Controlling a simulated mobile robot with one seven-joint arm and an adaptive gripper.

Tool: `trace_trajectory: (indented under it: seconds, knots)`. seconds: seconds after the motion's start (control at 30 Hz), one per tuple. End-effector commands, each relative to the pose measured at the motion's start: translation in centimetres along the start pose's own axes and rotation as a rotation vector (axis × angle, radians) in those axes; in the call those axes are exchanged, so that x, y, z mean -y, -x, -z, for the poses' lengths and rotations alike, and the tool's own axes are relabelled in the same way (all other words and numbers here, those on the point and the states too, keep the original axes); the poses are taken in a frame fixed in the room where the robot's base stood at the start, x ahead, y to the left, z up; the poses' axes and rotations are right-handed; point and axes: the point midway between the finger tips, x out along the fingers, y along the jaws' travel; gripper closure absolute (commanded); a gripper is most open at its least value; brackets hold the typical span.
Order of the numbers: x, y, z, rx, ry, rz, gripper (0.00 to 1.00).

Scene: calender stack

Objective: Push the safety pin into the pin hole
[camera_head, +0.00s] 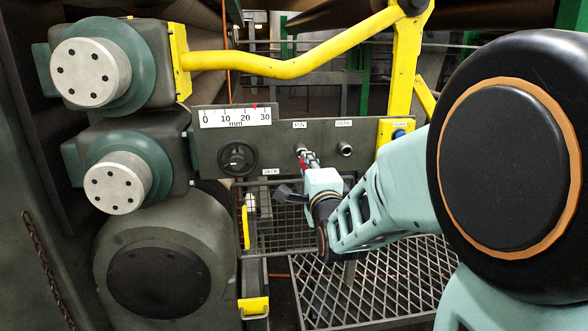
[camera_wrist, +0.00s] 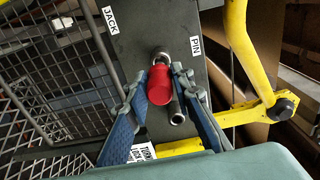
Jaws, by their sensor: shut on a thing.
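The safety pin's red head (camera_wrist: 160,85) is between the two blue-padded fingers of my gripper (camera_wrist: 160,92), which is shut on it. In the head view my gripper (camera_head: 308,160) is at the dark panel, just below the PIN label (camera_head: 300,125). The metal collar of the pin hole (camera_wrist: 162,53) shows just beyond the red head in the wrist view, closely lined up with it. The pin's shank is hidden behind its head, so I cannot tell how deep it sits. The empty parking socket (camera_head: 346,149) is to the right; it also shows in the wrist view (camera_wrist: 176,112).
A black handwheel (camera_head: 238,158) and a millimetre scale (camera_head: 236,115), red mark near 25, are left on the panel. A yellow bar (camera_head: 270,66) crosses above. Wire mesh (camera_head: 280,215) lies below, and large rollers' end caps (camera_head: 90,72) stand left.

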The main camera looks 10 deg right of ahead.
Motion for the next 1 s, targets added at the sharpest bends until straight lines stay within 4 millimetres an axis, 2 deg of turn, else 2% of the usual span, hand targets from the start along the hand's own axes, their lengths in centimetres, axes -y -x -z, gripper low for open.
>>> trace_trajectory:
  seconds: [0.47, 1.0]
  knots:
    - [0.1, 0.0, 0.0, 0.000, 0.000, 0.002, 1.00]
    - [0.1, -1.1, 0.0, 0.000, 0.000, 0.002, 1.00]
